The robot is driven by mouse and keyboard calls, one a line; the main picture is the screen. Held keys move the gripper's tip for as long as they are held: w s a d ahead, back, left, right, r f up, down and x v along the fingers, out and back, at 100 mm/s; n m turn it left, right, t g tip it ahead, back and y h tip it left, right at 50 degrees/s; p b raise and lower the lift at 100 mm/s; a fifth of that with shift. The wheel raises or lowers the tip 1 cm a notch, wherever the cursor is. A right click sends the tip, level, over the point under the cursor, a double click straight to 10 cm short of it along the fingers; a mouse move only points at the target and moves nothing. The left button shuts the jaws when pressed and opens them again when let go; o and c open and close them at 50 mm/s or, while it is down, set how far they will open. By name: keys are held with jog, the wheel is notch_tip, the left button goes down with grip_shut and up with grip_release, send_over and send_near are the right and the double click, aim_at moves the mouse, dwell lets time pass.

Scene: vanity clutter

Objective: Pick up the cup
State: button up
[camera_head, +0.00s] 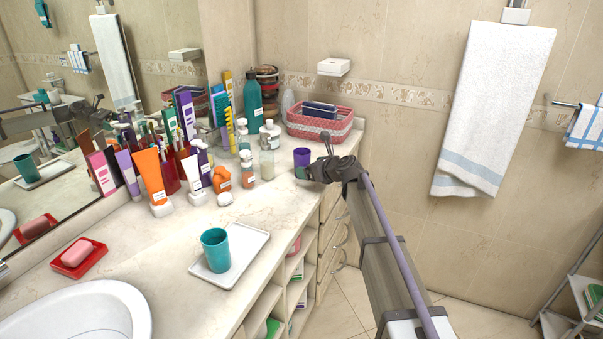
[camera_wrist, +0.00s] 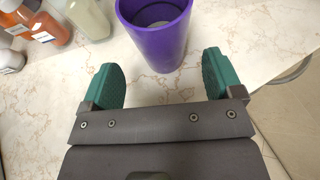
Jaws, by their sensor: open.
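A purple cup (camera_head: 302,157) stands upright on the marble counter near its front edge. In the wrist view the purple cup (camera_wrist: 160,40) is open at the top, and its inside looks empty. My gripper (camera_wrist: 164,84) is open, with its two green fingers apart and nothing between them. The cup is just beyond the fingertips, roughly centred between them. In the head view my gripper (camera_head: 311,173) is low over the counter, close to the cup. A teal cup (camera_head: 215,250) stands upright on a white tray (camera_head: 252,250) nearer the sink.
Several bottles and tubes crowd the counter by the mirror, including an orange tube (camera_head: 150,177). A red-and-white basket (camera_head: 320,124) stands behind the purple cup. The counter edge (camera_wrist: 285,65) is close on the right. A soap dish (camera_head: 93,262) and sink (camera_head: 80,315) are at the left.

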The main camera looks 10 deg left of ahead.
jog(key=b+x, duration=0.2)
jog(key=x, duration=0.3)
jog(key=shift+w+d+f, duration=0.1)
jog(key=shift+w, duration=0.2)
jog(key=shift+c, duration=0.2)
jog(key=c, duration=1)
jog(key=shift+r, duration=0.25)
jog(key=shift+c, duration=0.2)
notch_tip(320, 180, up, 10)
jog(key=p, duration=1)
jog(key=shift+f, duration=0.15)
